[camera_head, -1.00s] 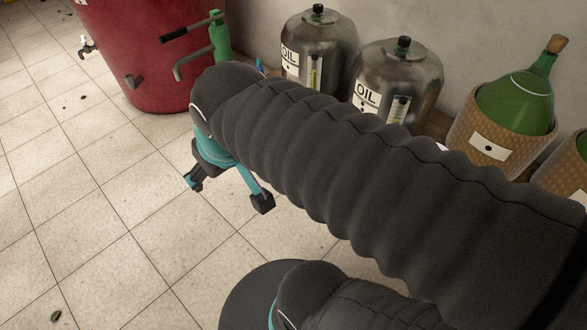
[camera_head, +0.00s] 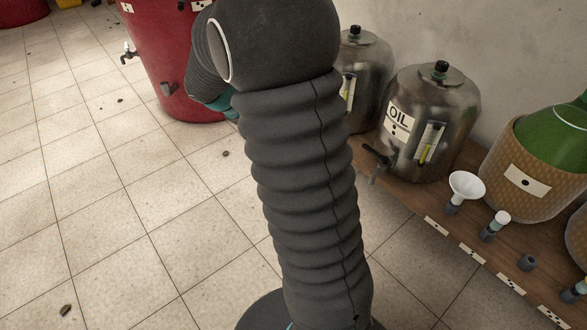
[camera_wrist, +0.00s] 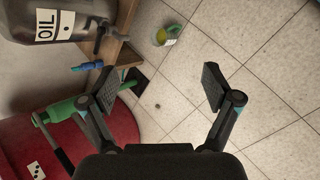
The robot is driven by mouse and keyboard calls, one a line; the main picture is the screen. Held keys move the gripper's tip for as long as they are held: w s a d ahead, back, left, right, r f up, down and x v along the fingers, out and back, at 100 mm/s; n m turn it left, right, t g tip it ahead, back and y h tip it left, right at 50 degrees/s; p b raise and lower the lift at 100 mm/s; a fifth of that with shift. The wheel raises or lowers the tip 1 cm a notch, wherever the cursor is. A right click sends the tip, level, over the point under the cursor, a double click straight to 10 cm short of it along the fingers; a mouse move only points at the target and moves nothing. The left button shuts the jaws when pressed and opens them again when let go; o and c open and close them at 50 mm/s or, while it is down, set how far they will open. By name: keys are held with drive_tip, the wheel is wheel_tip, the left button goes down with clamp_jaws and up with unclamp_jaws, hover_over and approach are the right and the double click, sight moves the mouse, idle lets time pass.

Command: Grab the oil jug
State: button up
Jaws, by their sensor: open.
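A small jug (camera_wrist: 167,37) with a green rim and yellowish contents shows near the top middle of the wrist view. It seems to stand on the tiled floor close to the wooden shelf, apart from my gripper. I take it for the oil jug; its handle is not clear. My gripper (camera_wrist: 157,88) is open and empty, its two dark finger pads wide apart, with the jug beyond them. In the head view my arm covers most of the gripper, and the jug is not visible there.
Steel tanks labelled OIL (camera_head: 463,118) stand on a low wooden shelf (camera_head: 410,192) at right, with a white funnel (camera_head: 467,186) and a wicker-covered green bottle (camera_head: 527,168). A red vat (camera_head: 160,62) stands at the back. The tiled floor at left is mostly clear.

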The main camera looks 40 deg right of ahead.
drive_tip(key=w+d+f+n+h+b, duration=0.1)
drive_tip(key=w+d+f+n, duration=0.1)
drive_tip(key=w+d+f, duration=0.3)
drive_tip(key=w+d+f+n+h, duration=0.1)
drive_tip(key=w+f+n, duration=0.15)
drive_tip(key=f, duration=0.45)
drive_tip(key=w+d+f+n+t+h+b, duration=0.1)
drive_tip(key=w+d+f+n, duration=0.15)
drive_tip(key=f, duration=0.85)
drive_tip(key=w+d+f+n+h, duration=0.2)
drive_tip(key=f+n, duration=0.2)
drive_tip(key=f, duration=0.8)
drive_tip(key=w+d+f+n+t+h+b, duration=0.1)
drive_tip(key=w+d+f+n, duration=0.15)
drive_tip(key=f, duration=0.85)
drive_tip(key=x, duration=0.4)
drive_tip(key=b+x, duration=0.1)
drive_tip(key=x, duration=0.8)
drive_tip(key=shift+s+f, duration=0.25)
drive_tip(key=shift+s, duration=0.15)
drive_tip(key=shift+r, duration=0.1)
drive_tip(key=c, duration=1.4)
drive_tip(key=shift+r, duration=0.1)
